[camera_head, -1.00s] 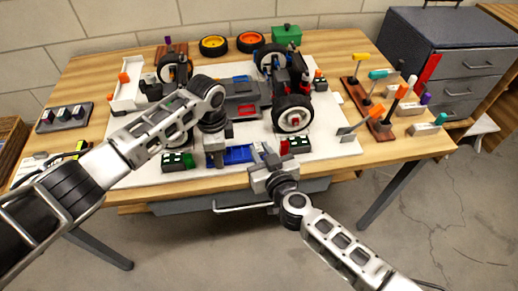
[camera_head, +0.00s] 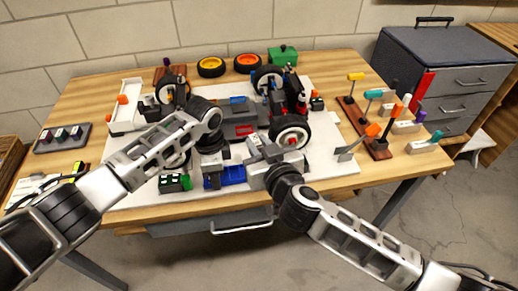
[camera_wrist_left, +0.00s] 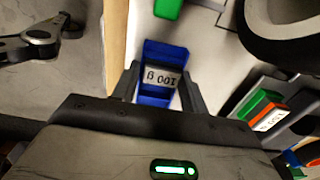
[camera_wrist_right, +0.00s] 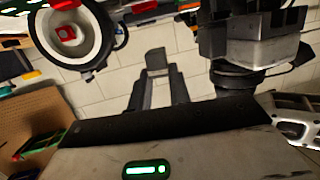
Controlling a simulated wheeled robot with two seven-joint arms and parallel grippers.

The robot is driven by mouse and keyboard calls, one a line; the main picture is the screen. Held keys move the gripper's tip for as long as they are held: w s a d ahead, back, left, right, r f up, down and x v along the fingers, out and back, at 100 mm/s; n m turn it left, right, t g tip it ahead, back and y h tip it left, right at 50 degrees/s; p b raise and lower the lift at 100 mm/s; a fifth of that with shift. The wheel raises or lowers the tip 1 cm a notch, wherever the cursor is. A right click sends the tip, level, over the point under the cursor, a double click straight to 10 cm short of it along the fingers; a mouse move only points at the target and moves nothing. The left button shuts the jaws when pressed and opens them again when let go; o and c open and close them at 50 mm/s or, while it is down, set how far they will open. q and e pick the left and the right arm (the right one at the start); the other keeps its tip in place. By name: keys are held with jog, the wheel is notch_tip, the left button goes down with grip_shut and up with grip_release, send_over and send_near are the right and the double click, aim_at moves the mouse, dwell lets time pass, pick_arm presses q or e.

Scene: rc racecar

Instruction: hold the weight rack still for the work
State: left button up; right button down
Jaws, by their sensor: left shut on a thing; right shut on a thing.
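The blue weight rack (camera_head: 232,175) stands at the front of the white mat. My left gripper (camera_head: 212,178) is shut on the rack in the head view. My right gripper (camera_head: 262,148) is just right of and beyond the rack, near the car's front wheel. In the right wrist view its fingers (camera_wrist_right: 157,88) are shut on a small grey piece (camera_wrist_right: 156,62); what that is I cannot tell.
The car (camera_head: 240,118) with large black wheels fills the mat's middle. A black block with green parts (camera_head: 175,183) sits left of the rack. A rack of coloured-handled tools (camera_head: 372,130) stands at the right. A grey tray (camera_head: 62,138) lies at the far left.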

pick_arm(q)
jog(key=o, duration=1)
jog(key=shift+o, duration=0.2)
notch_tip(320, 180, up, 12)
jog(key=shift+f, duration=0.1)
